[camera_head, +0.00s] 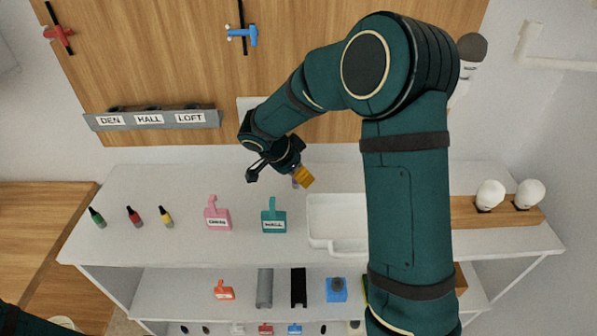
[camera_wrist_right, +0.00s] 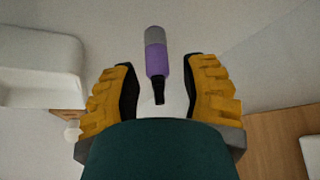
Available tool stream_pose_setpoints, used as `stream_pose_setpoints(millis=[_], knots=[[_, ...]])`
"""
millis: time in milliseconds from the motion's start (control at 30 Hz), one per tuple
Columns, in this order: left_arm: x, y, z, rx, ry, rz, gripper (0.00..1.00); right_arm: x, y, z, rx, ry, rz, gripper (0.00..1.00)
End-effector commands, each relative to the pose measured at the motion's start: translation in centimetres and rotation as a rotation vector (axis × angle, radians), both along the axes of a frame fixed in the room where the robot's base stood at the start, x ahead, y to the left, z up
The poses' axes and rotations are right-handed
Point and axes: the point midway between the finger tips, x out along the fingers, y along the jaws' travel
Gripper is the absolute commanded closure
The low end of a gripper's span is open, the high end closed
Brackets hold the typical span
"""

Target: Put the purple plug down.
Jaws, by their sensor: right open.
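The purple plug (camera_wrist_right: 158,61) has a grey end and a black tip. In the right wrist view it lies in the gap between my right gripper's (camera_wrist_right: 162,70) yellow fingers, black tip towards the palm, with space on both sides. My right gripper is open. In the head view the purple plug (camera_head: 295,183) is a small patch partly hidden behind the right gripper (camera_head: 304,177), over the white tabletop. Whether its grey end rests on the top is hard to tell. My left gripper is not in view.
Green (camera_head: 97,217), red (camera_head: 135,217) and yellow (camera_head: 166,217) plugs stand at the left of the white tabletop (camera_head: 180,185). A grey labelled rail (camera_head: 152,129) is behind.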

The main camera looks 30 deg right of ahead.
Motion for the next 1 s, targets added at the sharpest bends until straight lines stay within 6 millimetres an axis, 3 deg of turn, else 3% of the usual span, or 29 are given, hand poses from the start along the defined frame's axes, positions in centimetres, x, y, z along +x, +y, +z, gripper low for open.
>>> stream_pose_setpoints(millis=[500, 700, 1000], knots=[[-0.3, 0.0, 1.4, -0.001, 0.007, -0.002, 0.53, -0.1, 5.0, 8.7, 0.000, -0.003, 0.002, 0.56], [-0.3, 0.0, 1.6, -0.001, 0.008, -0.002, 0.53, -0.2, 5.9, 10.2, 0.000, -0.001, 0.001, 0.56], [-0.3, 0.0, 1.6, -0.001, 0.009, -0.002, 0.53, -0.2, 6.1, 10.4, 0.000, 0.000, 0.000, 0.56]])
